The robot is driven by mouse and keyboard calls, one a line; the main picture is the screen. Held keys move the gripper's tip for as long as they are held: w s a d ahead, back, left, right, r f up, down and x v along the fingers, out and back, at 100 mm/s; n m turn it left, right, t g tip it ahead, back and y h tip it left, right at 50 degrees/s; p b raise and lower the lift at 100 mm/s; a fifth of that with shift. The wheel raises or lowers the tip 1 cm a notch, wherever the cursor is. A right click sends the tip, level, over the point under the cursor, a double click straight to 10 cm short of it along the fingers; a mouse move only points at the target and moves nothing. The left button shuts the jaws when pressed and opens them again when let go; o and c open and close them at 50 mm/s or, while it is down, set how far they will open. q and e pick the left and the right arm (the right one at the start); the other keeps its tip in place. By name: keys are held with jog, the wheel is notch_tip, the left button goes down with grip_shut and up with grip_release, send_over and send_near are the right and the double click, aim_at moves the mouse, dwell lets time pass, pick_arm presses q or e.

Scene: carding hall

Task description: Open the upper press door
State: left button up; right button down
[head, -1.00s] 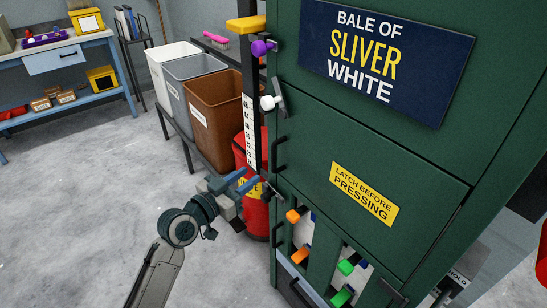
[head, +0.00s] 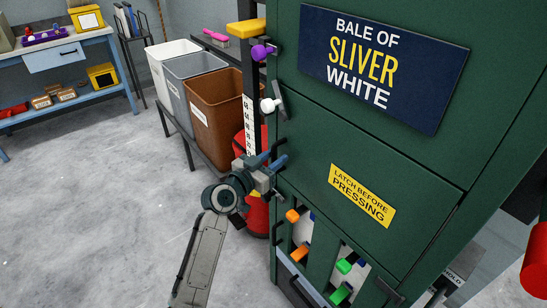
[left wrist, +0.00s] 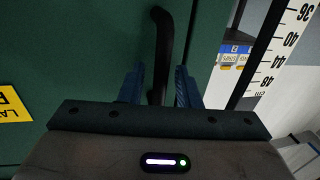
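The green press (head: 380,130) fills the right of the head view. Its door with the yellow "LATCH BEFORE PRESSING" label (head: 361,195) is closed flush. A latch with a white knob (head: 268,104) sits at that door's upper left corner. My left gripper (head: 276,157) is at the door's left edge, below the latch. In the left wrist view, a black bar handle (left wrist: 161,45) stands between its two blue fingers (left wrist: 159,88), with gaps on both sides. The gripper is open around the handle. My right gripper is not seen.
A purple knob (head: 261,52) sits higher on the press edge. A lower barred opening shows orange (head: 292,216) and green pieces. Brown (head: 218,115), grey and white bins stand behind, and a red drum behind my gripper. The floor at left is clear. A red object (head: 538,262) shows at the right edge.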

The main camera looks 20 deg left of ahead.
pick_arm(q)
grip_shut()
jog(key=shift+s, duration=0.1)
